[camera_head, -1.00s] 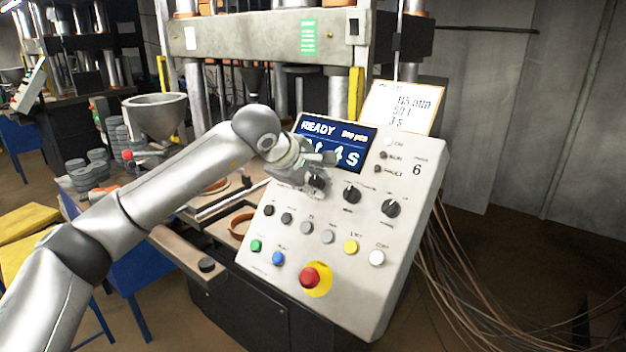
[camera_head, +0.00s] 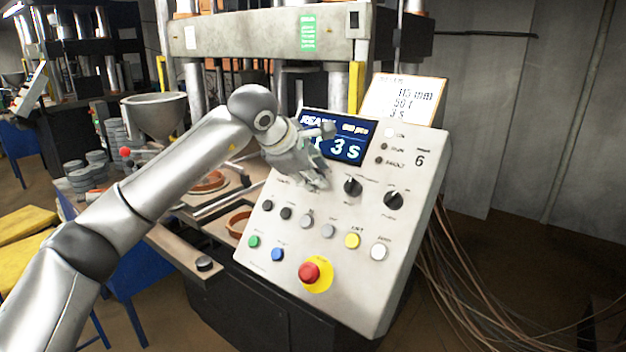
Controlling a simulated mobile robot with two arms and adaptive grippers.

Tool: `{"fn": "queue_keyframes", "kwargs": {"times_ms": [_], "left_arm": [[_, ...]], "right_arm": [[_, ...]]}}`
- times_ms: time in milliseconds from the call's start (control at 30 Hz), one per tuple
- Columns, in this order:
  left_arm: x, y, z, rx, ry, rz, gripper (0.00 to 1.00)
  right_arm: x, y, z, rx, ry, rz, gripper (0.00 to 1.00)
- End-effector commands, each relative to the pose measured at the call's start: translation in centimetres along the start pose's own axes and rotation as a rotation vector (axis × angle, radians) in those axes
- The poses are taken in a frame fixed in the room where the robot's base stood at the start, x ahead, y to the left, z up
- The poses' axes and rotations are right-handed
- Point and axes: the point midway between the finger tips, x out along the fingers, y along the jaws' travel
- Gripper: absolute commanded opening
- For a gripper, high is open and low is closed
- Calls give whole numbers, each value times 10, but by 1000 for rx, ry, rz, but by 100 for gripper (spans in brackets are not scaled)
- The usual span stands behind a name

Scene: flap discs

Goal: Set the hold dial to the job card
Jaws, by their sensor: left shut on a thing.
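My left gripper (camera_head: 314,181) is at the upper left of the sloping control panel (camera_head: 300,235), just below the display. It is shut on the leftmost dial of the row, which it mostly hides. Two other black dials, a middle one (camera_head: 352,187) and a right one (camera_head: 393,200), stand free; their labels are too small to read. The job card (camera_head: 402,101) behind the panel's top reads about 115 mm, 50 t, 3 s. My right gripper is not in view.
Below the dials are several push buttons, including green (camera_head: 254,241), blue (camera_head: 278,254) and yellow (camera_head: 352,241). A red emergency stop (camera_head: 309,272) is low on the panel. A press stands behind, and loose cables (camera_head: 450,270) hang at the right.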

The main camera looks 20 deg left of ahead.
Motion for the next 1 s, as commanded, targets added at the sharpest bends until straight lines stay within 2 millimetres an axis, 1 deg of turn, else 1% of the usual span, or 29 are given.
{"fn": "queue_keyframes", "kwargs": {"times_ms": [33, 300, 767, 800, 933, 1000], "left_arm": [[1, -1, 0, -25, -2, -2, 4], [0, 0, -1, -108, -5, -8, 4], [0, 1, 0, -121, -6, -9, 4], [0, 1, 0, -121, -6, -9, 33], [0, 1, 0, -121, -6, -9, 50], [0, 1, 0, -121, -6, -9, 51]], "right_arm": [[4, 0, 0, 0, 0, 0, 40], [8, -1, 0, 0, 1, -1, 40], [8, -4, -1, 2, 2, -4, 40], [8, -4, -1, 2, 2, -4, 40], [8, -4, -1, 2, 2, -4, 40], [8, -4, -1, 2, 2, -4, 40]]}}
